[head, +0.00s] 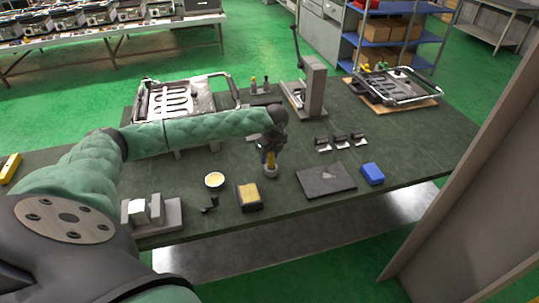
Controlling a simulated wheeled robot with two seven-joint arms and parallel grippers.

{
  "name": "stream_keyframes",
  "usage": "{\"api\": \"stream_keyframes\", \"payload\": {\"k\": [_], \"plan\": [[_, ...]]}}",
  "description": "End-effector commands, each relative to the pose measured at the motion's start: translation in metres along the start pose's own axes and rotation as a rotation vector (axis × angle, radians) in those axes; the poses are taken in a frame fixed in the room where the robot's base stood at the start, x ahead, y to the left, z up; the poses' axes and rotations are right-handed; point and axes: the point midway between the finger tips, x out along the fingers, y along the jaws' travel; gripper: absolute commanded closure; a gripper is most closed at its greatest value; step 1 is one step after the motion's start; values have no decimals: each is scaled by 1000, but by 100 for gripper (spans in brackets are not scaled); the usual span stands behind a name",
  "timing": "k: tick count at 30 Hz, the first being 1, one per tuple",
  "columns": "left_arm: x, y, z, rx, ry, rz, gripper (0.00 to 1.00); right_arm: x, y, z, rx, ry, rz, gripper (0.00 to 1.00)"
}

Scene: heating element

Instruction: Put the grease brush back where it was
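My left arm reaches in from the left over the dark green table, and its gripper (268,153) points down near the middle of the table. Just below the fingers is a small yellow-brown upright thing, probably the grease brush (271,162). Its lower end is at a small round grey holder (271,172) on the table. The fingers overlap its upper part, and it is too small to tell whether they are shut on it. A white bowl (214,180) with pale yellow contents stands to the left of the holder. My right gripper is not in view.
A black box with a yellow top (249,196), a dark plate (326,179) and a blue block (372,173) lie near the front edge. Several metal clips (341,141) sit behind the plate. A lever press (308,90) and two heating-element trays (180,98) (395,87) stand farther back.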

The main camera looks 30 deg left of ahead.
Motion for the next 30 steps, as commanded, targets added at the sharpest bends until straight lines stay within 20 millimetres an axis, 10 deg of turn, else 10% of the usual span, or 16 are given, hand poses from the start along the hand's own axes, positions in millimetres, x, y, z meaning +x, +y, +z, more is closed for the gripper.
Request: {"api": "stream_keyframes", "payload": {"k": [13,30], "plan": [[-12,0,1,-1,-1,-1,55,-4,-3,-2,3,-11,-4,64],[-106,-1,1,-1,-1,-2,55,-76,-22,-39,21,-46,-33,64]]}}
